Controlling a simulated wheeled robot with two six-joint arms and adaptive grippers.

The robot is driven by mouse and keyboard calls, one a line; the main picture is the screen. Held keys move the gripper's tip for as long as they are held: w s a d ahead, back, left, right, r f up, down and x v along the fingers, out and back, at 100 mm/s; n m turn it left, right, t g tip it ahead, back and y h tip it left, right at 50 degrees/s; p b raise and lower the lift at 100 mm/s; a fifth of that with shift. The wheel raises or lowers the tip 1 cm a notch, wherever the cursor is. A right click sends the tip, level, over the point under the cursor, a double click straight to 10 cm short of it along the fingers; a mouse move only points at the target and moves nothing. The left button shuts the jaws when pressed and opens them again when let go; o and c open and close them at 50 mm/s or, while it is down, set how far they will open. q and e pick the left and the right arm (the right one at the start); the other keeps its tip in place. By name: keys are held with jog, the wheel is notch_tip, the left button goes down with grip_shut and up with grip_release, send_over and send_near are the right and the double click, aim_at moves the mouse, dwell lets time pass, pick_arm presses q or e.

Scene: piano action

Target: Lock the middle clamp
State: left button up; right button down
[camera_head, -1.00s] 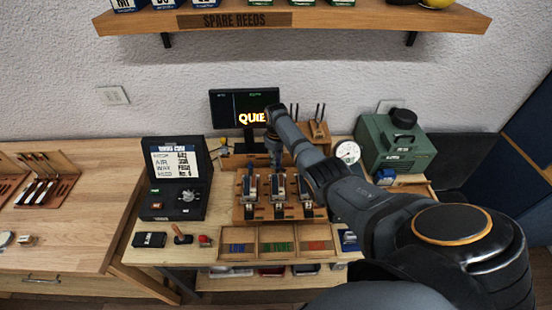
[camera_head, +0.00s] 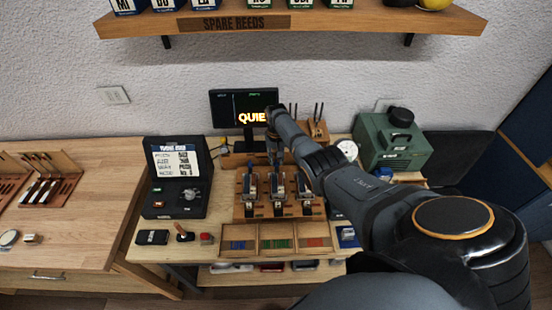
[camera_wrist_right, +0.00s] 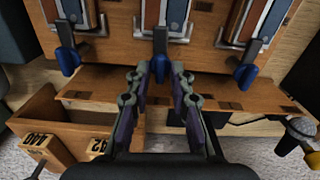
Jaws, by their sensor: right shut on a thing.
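A wooden rack (camera_head: 240,211) in the head view holds three metal clamps side by side. The middle clamp (camera_head: 277,189) also shows at the top centre of the right wrist view (camera_wrist_right: 160,40); its blue-tipped lever (camera_wrist_right: 158,68) points toward my gripper. My right gripper (camera_wrist_right: 157,80) is shut on this blue tip, one finger on each side. In the head view the right gripper (camera_head: 275,158) is at the rack's back edge, partly hidden by my arm. The left clamp (camera_head: 249,188) and right clamp (camera_head: 304,188) stand on either side, untouched. My left gripper is out of view.
A small monitor (camera_head: 228,106) stands behind the rack. A black open case (camera_head: 160,207) is at left, a green case (camera_head: 405,153) at right. A three-section wooden tray (camera_head: 257,251) lies in front. A microphone-like object (camera_wrist_right: 302,130) is at right in the wrist view.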

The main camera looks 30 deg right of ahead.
jog(key=shift+r+m, duration=0.1)
jog(key=shift+m, duration=0.4)
jog(key=c, duration=1.2)
grip_release()
notch_tip(320, 180, up, 12)
jog(key=shift+f, duration=0.1)
